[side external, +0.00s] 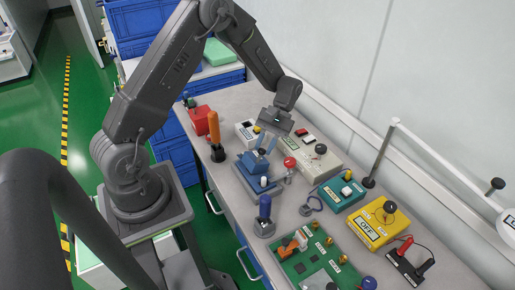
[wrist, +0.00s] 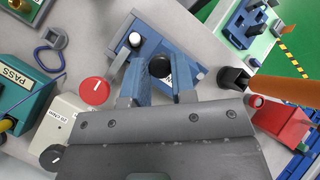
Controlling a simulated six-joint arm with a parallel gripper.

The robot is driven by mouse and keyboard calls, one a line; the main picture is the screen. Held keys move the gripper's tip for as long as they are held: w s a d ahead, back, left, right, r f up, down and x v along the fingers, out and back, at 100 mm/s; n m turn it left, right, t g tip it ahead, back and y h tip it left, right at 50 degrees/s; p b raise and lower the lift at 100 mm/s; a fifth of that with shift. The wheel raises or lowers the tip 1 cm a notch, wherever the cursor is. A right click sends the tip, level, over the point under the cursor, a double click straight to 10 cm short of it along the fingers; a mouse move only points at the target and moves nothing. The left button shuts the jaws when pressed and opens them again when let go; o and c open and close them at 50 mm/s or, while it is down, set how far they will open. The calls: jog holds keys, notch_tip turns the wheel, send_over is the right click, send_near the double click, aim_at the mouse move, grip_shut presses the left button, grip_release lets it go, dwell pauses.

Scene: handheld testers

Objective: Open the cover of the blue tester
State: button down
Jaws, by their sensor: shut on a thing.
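The blue tester (side external: 262,191) stands on the table in the middle of the side view, under my gripper (side external: 265,147). My gripper (wrist: 162,72) is shut on the black knob (wrist: 160,66) on the blue tester, one finger on each side. In the side view the fingers hide this knob. I cannot tell whether the cover is raised.
An orange-handled tool (side external: 214,128) and a red tester (side external: 199,120) stand on the other side. A teal tester (side external: 341,192), a yellow tester (side external: 378,222) and a green circuit board (side external: 318,262) lie toward the front.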

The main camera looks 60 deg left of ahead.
jog(key=shift+w+f+g, duration=0.15)
jog(key=shift+w+g, duration=0.4)
jog(key=shift+g, duration=0.05)
jog(key=shift+w+f+n+g, duration=0.15)
jog(key=shift+w+f+g, duration=0.3)
jog(key=shift+w+f, duration=0.7)
jog(key=shift+w+f+n+g, duration=0.1)
jog(key=shift+w+f+g, duration=0.45)
jog(key=shift+w, duration=0.95)
jog(key=shift+w+f+n+g, duration=0.15)
jog(key=shift+w+f+g, duration=0.15)
jog(key=shift+w+f, duration=0.95)
jog(key=shift+w+r, duration=0.1)
jog(key=shift+r, duration=0.05)
